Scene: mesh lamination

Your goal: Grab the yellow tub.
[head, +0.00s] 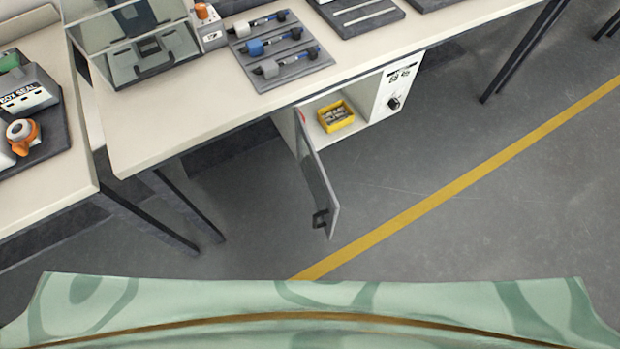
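The yellow tub (349,125) sits inside a white cabinet (381,108) under the workbench, in its open compartment. The tub holds several small grey pieces. The cabinet door (318,175) stands open and swings out toward me, left of the tub, with a dark handle (320,218) near its lower end. Neither of my grippers is in view.
The workbench (220,100) overhangs the cabinet. On it are a grey tray (290,80) with several tools and a clear-lidded machine (140,40). A second table (50,190) stands at left. The grey floor (440,190) right of the door is clear.

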